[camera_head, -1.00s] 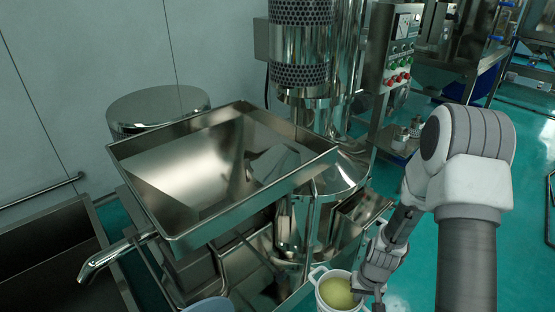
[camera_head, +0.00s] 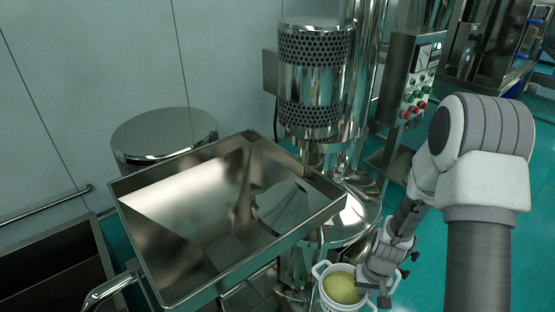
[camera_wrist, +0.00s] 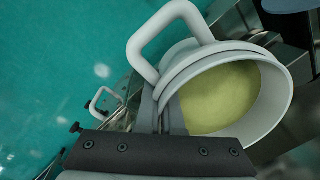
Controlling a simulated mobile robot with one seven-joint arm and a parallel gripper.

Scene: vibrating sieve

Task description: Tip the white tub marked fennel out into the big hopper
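The white tub (camera_head: 327,299), with two loop handles and yellow-green contents, is low in the head view, in front of the hopper's right side. No fennel marking is readable. In the wrist view the tub (camera_wrist: 270,128) fills the right half, its contents still inside. My gripper (camera_head: 376,292) is at the tub's right side. In the wrist view my gripper (camera_wrist: 168,112) is shut on the tub's wall beside one handle. The fingertips are partly hidden by the rim. The big steel hopper (camera_head: 165,262) is a wide open tray, left of and above the tub in the picture.
A perforated steel column (camera_head: 315,85) stands behind the hopper. A control box (camera_head: 413,85) with coloured buttons is at the back right. A round steel drum (camera_head: 165,135) stands behind left. A spout (camera_head: 105,290) juts out at the lower left. Green floor lies open on the right.

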